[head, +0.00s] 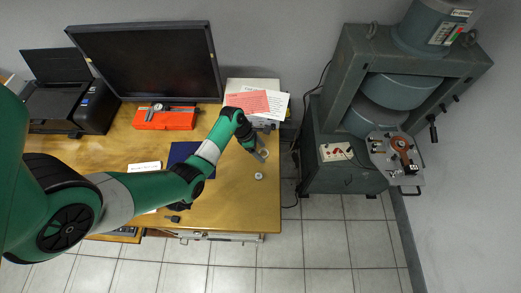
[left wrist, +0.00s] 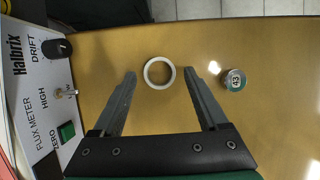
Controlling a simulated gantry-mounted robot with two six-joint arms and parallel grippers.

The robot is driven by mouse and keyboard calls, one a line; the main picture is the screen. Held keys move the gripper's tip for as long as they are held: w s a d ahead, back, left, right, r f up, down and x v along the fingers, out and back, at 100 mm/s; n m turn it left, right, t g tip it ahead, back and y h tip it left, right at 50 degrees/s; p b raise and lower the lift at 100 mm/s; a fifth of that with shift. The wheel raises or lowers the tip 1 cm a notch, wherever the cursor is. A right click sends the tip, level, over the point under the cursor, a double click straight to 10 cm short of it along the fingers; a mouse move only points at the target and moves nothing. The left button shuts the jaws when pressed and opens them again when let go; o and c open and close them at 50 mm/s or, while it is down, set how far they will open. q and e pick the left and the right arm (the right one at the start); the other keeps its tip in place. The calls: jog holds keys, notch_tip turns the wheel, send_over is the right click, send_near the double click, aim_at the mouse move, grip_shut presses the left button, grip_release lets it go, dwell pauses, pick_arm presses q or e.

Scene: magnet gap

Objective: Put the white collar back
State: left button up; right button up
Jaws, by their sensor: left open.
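The white collar is a plain white ring (left wrist: 147,73) lying flat on the wooden table in the left wrist view. In that view it appears between the fingertips of my left gripper (left wrist: 172,72), nearer the left finger, with bare table around it. My left gripper is open and empty, and both fingers are clear of the ring. I cannot tell exactly how high the fingers are above the table. In the head view my left gripper (head: 261,155) is over the right part of the table. My right gripper is not in view.
A small round piece marked 43 (left wrist: 234,80) stands right of the ring. The flux meter (left wrist: 38,105) is close on the left. A monitor (head: 150,60), an orange case (head: 165,120) and papers (head: 250,102) are farther back. A large green-grey magnet (head: 345,95) stands right of the table.

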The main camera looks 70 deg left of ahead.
pick_arm(q)
jog(key=shift+r, duration=0.15)
jog(key=p+v, duration=0.5)
jog(key=v, duration=0.7)
